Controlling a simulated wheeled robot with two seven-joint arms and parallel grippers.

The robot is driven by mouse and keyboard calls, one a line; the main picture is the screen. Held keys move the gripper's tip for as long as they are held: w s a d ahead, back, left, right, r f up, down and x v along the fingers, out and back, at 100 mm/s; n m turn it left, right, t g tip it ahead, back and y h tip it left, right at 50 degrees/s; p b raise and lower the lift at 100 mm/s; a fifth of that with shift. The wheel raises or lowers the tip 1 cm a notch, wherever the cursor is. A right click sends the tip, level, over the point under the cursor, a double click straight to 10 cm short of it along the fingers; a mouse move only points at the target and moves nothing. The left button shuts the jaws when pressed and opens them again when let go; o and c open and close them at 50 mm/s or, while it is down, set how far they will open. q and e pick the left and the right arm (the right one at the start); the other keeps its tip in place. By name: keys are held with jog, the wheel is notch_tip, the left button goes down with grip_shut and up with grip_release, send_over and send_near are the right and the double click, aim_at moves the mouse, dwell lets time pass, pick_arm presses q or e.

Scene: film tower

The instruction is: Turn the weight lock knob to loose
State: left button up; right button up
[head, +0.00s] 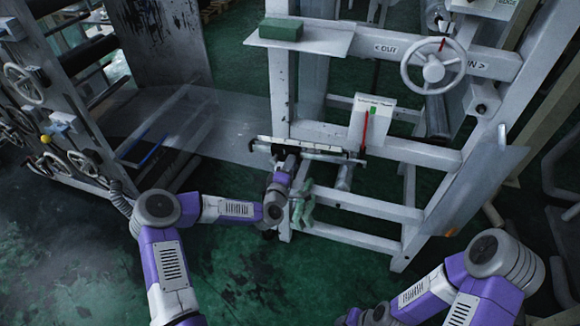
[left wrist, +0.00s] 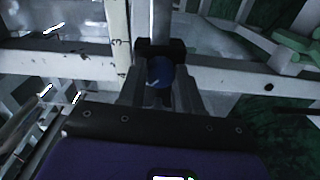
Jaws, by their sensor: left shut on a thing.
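The weight lock knob is a dark blue round knob (left wrist: 160,71) in the left wrist view, in front of a black block on a pale upright bar. My left gripper (left wrist: 160,98) has its fingers on both sides of the knob and is shut on it. In the head view my left gripper (head: 289,163) reaches the left post of the white frame, just below the roller bar; the knob is hidden there behind the gripper. I cannot read the knob's setting. My right gripper is out of view; only part of its arm shows at the bottom right.
The white frame (head: 435,155) carries a handwheel (head: 433,67) marked OUT and IN and a small sign plate (head: 372,118) with a red pointer. Green gloves (head: 304,203) hang right beside my left gripper. Another machine with handwheels (head: 24,83) stands at left.

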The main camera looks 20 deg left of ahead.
pick_arm(q)
jog(key=o, duration=1)
jog(key=shift+o, duration=0.2)
jog(key=s+p, duration=0.1)
jog(key=s, duration=0.6)
jog(key=shift+s+r, duration=0.15)
jog(key=shift+s, duration=0.15)
jog(key=shift+a, duration=0.1)
jog(key=s+d+f+m+g+h+p, duration=0.1)
jog(key=s+d+f+m+g+h, duration=0.4)
jog(key=s+d+f+m+g, duration=0.7)
jog(key=s+a+f+m+g, duration=0.1)
jog(key=s+f, duration=0.3)
jog(key=s, duration=0.5)
jog(key=s+a+f+m+g+y, duration=0.1)
jog(key=s+f+g, duration=0.3)
jog(key=s, duration=0.5)
jog(key=shift+a+f+p, duration=0.25)
jog(key=shift+a+p, duration=0.05)
jog(key=shift+a, duration=0.2)
